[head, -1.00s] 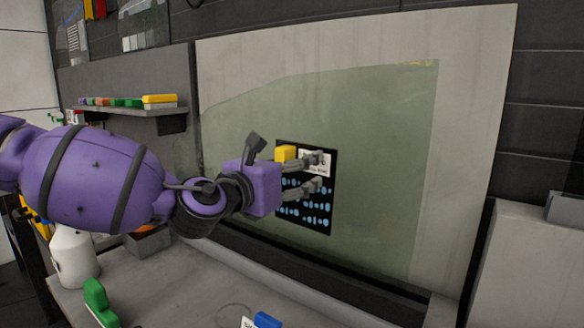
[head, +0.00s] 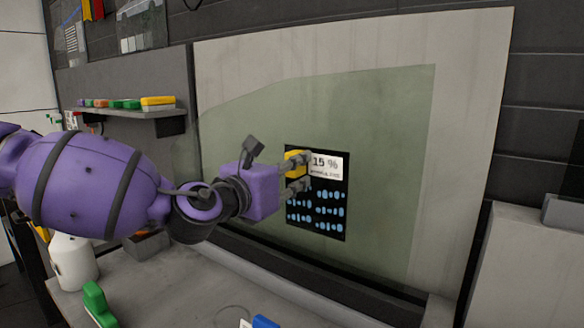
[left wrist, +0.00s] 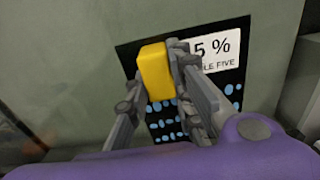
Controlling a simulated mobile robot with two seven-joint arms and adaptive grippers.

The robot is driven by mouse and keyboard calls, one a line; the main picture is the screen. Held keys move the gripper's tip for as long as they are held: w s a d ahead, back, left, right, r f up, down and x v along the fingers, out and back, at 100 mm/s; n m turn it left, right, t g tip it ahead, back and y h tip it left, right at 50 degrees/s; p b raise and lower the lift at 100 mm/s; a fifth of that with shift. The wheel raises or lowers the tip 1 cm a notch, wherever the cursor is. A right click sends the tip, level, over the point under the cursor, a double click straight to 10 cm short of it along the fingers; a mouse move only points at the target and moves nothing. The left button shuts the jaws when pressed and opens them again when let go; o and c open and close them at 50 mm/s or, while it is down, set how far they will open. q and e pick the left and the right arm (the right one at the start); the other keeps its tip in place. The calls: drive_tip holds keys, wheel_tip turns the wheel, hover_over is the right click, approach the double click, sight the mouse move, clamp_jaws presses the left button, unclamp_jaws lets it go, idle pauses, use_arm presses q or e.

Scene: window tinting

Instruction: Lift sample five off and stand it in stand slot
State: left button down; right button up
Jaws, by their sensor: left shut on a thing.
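Sample five is a black card (head: 319,216) with blue marks and a white label (head: 328,167) reading 15 %. It stands upright in front of the pale green window glass (head: 385,130); I cannot tell whether it touches the glass. My left gripper (head: 299,175) is shut on the yellow block (head: 291,164) at the card's upper left. In the left wrist view the fingers close on the yellow block (left wrist: 155,72), and the label (left wrist: 222,55) ends in "LE FIVE". The stand slot cannot be made out. My right gripper is not in view.
A shelf (head: 130,111) at the left holds a row of coloured-handled pieces. On the bench (head: 190,285) are a white bottle (head: 73,262), a green-handled piece (head: 97,303) and a blue-topped piece (head: 264,322) at the front edge. The bench's middle is mostly clear.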

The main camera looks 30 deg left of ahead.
use_arm(q)
drive_tip(key=shift+s, duration=0.2)
drive_tip(key=shift+s+p, duration=0.2)
drive_tip(key=shift+p, duration=0.2)
drive_tip(key=s+a+p, duration=0.1)
drive_tip(key=s+p, duration=0.5)
drive_tip(key=s, duration=0.1)
drive_tip(key=shift+r, duration=0.3)
idle(0.5)
drive_tip(key=shift+a, duration=0.1)
